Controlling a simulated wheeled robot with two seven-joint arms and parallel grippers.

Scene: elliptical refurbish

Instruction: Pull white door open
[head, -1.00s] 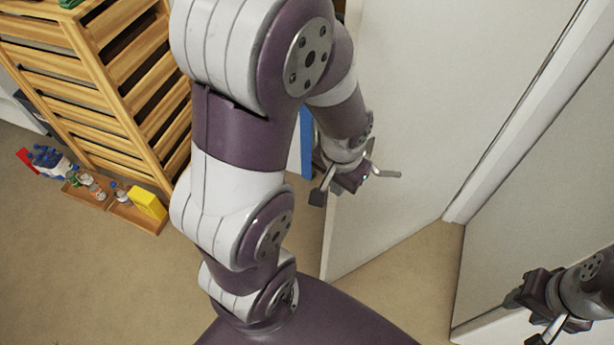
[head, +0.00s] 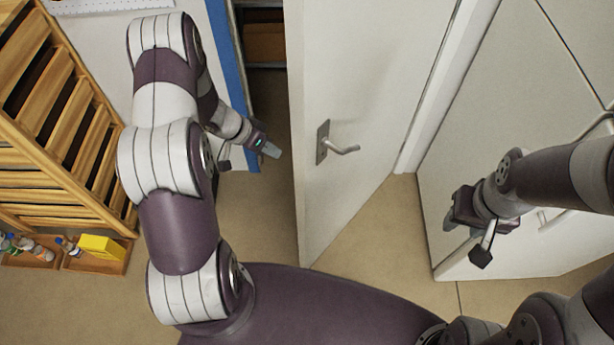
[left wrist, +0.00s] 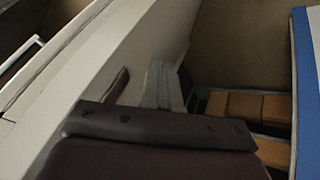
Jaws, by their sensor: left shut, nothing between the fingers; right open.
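The white door (head: 370,75) stands ajar in the middle of the head view, with a metal lever handle (head: 338,147) on its face. A dark gap shows between its left edge and a blue-edged frame (head: 228,70). My left gripper (head: 268,149) is shut and empty in front of this gap, left of the door's edge and apart from the handle. In the left wrist view, its fingers (left wrist: 158,85) point along a pale panel, with the opening to the right. My right gripper (head: 464,222) is open and empty, well right of the handle.
Behind the gap are shelves with brown boxes (left wrist: 245,105). A wooden slatted rack (head: 60,130) stands at left, with trays of bottles and a yellow box (head: 101,247) on the floor. White panels (head: 540,90) with bar handles stand at right, near my right arm.

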